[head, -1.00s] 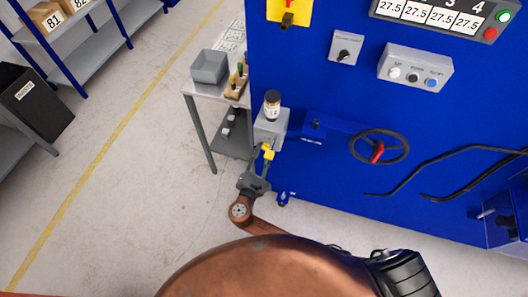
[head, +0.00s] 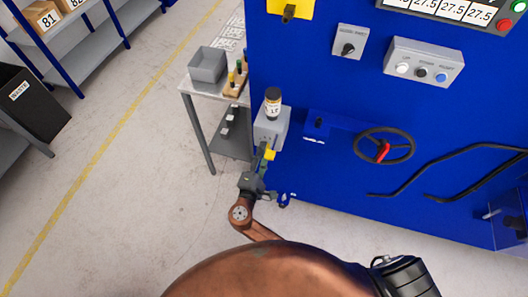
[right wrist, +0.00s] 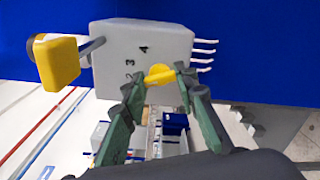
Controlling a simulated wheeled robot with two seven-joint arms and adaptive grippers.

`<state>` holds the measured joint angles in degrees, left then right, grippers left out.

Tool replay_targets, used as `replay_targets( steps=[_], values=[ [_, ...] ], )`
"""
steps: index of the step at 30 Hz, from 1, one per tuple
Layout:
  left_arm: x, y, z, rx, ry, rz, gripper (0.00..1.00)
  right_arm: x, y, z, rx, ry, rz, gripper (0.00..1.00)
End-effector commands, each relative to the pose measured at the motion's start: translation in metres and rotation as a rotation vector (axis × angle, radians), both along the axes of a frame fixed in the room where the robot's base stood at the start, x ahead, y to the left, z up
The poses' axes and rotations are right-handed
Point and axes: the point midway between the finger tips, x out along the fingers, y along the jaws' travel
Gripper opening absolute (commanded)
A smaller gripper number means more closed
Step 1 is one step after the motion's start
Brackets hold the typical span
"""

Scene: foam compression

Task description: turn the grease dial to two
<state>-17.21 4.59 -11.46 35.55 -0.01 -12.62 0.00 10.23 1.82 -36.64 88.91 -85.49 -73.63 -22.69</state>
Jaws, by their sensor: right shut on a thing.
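The grease dial (right wrist: 160,76) is a small yellow knob on a pale grey box (right wrist: 150,45) in the right wrist view. The numerals 2, 3 and 4 show on the box face left of and above the knob. I cannot tell which one the knob points at. The grey box also shows in the head view (head: 271,127), on the blue machine's left edge. My right gripper (right wrist: 155,86) has its green-padded fingers at either side of the knob, shut on it. It also shows in the head view (head: 262,166), below the box. My left gripper is not in view.
A yellow-ended lever (right wrist: 60,64) sticks out of the box's left side, close to my fingers. A labelled jar (head: 273,102) sits on top. A side table (head: 190,88) with a grey bin (head: 208,65) stands left. A handwheel (head: 384,146) is right.

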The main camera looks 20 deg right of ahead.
Motion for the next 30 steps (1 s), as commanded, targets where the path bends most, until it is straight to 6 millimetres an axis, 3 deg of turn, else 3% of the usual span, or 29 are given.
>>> replay_targets(
  steps=[15, 16, 23, 30],
  values=[
    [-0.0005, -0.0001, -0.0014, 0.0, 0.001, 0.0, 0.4, -0.0009, -0.0006, -0.0013, 0.019, -0.01, -0.002, 0.03],
    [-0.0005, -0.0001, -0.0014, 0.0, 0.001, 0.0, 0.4, -0.0009, -0.0006, -0.0013, 0.019, -0.01, -0.003, 0.28],
    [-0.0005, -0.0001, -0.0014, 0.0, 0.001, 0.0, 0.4, -0.0005, -0.0002, -0.0008, 0.018, -0.011, -0.002, 0.44],
    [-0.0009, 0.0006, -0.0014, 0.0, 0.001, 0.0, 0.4, -0.0003, 0.0, -0.0004, 0.018, -0.011, 0.0, 0.45]
  ],
)
